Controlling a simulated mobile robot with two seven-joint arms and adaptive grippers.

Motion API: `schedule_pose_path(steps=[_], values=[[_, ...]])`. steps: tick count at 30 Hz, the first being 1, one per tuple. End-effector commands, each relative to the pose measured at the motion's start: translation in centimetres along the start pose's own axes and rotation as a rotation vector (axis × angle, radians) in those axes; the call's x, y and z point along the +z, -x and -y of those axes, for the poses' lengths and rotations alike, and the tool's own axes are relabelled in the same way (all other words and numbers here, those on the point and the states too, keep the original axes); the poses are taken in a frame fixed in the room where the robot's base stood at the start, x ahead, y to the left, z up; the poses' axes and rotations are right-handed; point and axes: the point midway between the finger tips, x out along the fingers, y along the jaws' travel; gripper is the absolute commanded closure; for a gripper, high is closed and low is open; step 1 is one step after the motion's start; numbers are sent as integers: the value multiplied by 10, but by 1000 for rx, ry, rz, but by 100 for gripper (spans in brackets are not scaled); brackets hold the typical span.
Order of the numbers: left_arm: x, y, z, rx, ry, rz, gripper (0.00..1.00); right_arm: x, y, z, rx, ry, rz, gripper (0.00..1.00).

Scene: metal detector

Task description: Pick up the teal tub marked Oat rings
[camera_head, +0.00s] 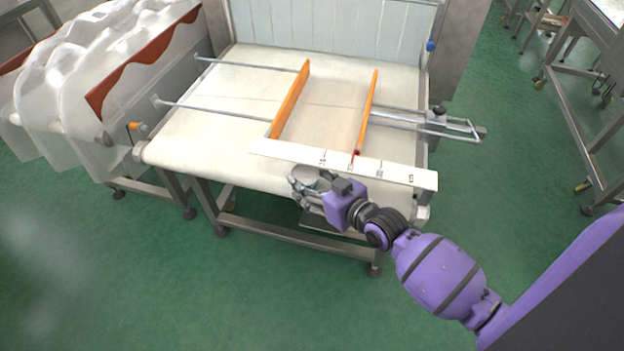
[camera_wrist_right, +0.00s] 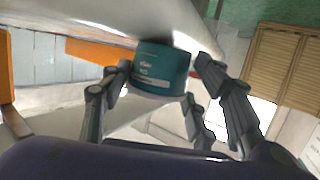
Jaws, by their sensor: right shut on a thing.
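The teal tub (camera_wrist_right: 160,68) is between the fingers of my right gripper (camera_wrist_right: 155,98) in the right wrist view. It carries pale lettering, too small to read. My right gripper is shut on it, with fingers on both sides. In the head view the right gripper (camera_head: 305,188) is at the near edge of the conveyor belt, just in front of the white ruler strip. The tub's pale top (camera_head: 304,174) shows there, and the fingers and wrist hide much of its side. I cannot tell whether it touches the belt. My left gripper is in neither view.
The pale conveyor belt (camera_head: 218,108) carries two orange guide rails (camera_head: 290,100) on metal rods. The white ruler strip (camera_head: 400,173) lies across its near side. Clear wavy covers (camera_head: 60,75) stand at the left. Green floor (camera_head: 200,290) is free in front.

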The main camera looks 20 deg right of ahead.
Motion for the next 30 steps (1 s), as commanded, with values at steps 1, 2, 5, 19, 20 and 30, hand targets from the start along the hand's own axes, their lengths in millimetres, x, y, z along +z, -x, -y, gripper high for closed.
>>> schedule_pose_path(steps=[1, 2, 5, 19, 20, 30], values=[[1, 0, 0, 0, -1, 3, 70, 0, 0, 0, 0, 0, 0, 74], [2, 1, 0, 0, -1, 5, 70, 0, 0, 0, 0, 0, 0, 74], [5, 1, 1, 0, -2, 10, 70, 0, 0, 0, 0, 0, -1, 74], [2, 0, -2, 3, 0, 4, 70, -1, 0, 0, 1, 1, -1, 23], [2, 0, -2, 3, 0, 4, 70, -1, 0, 0, 1, 1, -1, 23], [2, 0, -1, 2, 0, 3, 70, 1, 34, 0, 1, 3, 1, 23]])
